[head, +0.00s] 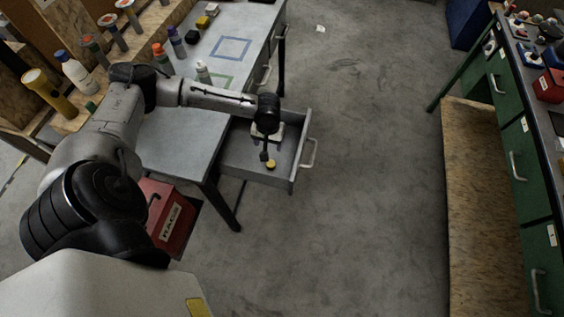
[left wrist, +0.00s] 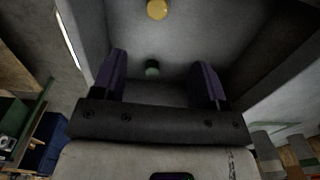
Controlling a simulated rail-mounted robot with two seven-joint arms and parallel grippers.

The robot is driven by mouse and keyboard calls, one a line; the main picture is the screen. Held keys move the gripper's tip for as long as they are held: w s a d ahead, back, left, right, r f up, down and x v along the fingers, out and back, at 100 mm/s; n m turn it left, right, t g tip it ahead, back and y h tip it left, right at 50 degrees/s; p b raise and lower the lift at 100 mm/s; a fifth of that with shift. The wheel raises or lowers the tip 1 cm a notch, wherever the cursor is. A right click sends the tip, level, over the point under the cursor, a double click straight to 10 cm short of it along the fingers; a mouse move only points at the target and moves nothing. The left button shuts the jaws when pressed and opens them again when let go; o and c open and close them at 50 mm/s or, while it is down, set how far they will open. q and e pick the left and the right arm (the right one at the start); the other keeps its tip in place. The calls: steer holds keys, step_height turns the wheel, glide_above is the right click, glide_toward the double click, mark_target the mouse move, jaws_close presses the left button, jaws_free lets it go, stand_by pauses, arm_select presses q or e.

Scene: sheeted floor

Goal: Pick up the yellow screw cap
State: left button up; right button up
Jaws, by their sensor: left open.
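The yellow screw cap (head: 271,163) lies inside the pulled-out grey drawer (head: 294,172) under the table. In the left wrist view the yellow cap (left wrist: 157,9) shows at the top edge, beyond the fingertips. My left gripper (head: 265,153) is over the drawer, pointing down, open and empty. In the head view the cap is just below its fingertips. In the left wrist view the two dark fingers (left wrist: 160,62) are wide apart, and a small dark green round thing (left wrist: 152,68) shows between them, farther off. My right gripper is not in view.
A red box (head: 167,217) stands below the table. Open floor lies to the right, before a green cabinet (head: 510,130).

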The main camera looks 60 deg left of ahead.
arm_select(q)
steer(key=n, duration=0.3)
steer(key=b, duration=0.2)
glide_above(270, 164)
steer(key=shift+n, duration=0.4)
step_height(270, 164, down, 9)
steer(key=shift+w+d+r, duration=0.1)
steer(key=shift+f+b, duration=1)
steer(key=shift+f, duration=1.6)
steer(key=shift+c, duration=0.2)
steer(key=shift+c, duration=0.7)
steer(key=c, duration=0.9)
steer(key=shift+o, duration=0.2)
